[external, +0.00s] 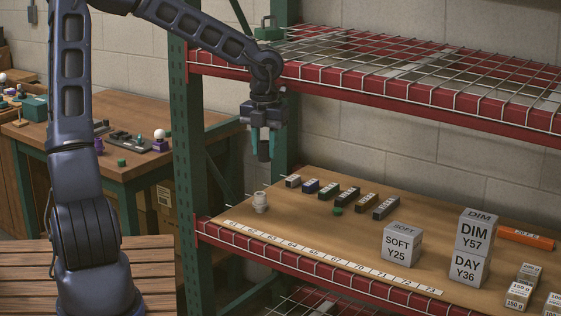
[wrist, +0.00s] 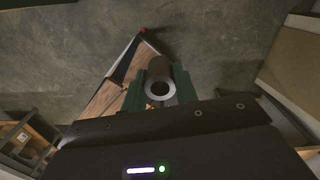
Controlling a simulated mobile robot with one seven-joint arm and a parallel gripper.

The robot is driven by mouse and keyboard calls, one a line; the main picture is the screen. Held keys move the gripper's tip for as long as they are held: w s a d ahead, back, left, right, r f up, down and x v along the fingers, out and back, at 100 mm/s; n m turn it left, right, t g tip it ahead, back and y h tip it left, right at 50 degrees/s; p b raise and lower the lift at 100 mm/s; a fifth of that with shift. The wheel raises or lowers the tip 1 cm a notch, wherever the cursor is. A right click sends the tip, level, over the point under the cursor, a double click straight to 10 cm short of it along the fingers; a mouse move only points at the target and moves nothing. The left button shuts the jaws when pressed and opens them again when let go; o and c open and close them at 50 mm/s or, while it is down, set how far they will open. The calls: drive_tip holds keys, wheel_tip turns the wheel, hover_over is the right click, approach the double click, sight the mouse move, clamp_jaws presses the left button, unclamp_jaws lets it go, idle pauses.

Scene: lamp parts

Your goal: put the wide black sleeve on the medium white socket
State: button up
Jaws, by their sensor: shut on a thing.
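My gripper (external: 264,136) hangs in the air over the left end of the wooden shelf, fingers pointing down. Its green fingers are shut on the black sleeve (external: 264,152), a dark tube held roughly upright. In the wrist view the sleeve (wrist: 159,88) sits between the two fingers, its round open end with a pale grey rim facing the camera. The white socket (external: 261,201) stands upright on the shelf near its left front corner, below the sleeve and clear of it. The socket is not visible in the wrist view.
A row of small dark labelled blocks (external: 349,195) lies behind and right of the socket, with a small green piece (external: 337,211). Grey labelled boxes (external: 402,245) stand farther right. A green upright post (external: 190,150) rises left of my gripper; a wire-mesh upper shelf (external: 400,70) is to the right.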

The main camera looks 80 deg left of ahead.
wheel_tip(320, 180, down, 12)
drive_tip(key=s+a+m, duration=0.1)
drive_tip(key=m, duration=0.3)
hover_over(260, 202)
drive_tip(key=a, duration=0.2)
wheel_tip(260, 202, down, 10)
drive_tip(key=shift+w+d+f, duration=0.1)
drive_tip(key=shift+w+f, duration=0.05)
drive_tip(key=shift+f, duration=2.25)
drive_tip(key=shift+f, duration=0.4)
drive_tip(key=o, duration=1)
drive_tip(key=shift+c, duration=0.2)
